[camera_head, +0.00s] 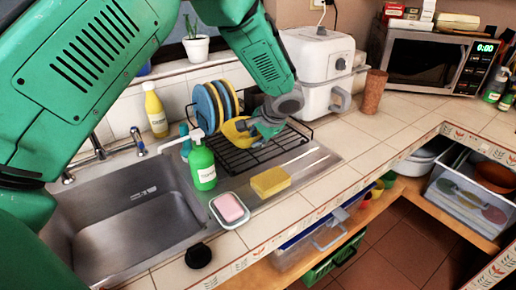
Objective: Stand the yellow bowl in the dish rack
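The yellow bowl (232,133) is tilted on its side at the left part of the black dish rack (262,153), just in front of the standing plates. My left gripper (256,126) reaches down from above and is at the bowl's right side, with its fingers at the rim. It appears shut on the bowl, though the fingers partly hide the contact. I cannot tell whether the bowl's lower edge rests in the rack's wires. My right gripper is not in view.
The sink (130,220) is at left, a white appliance (320,70) behind right. The rack's right side is empty.

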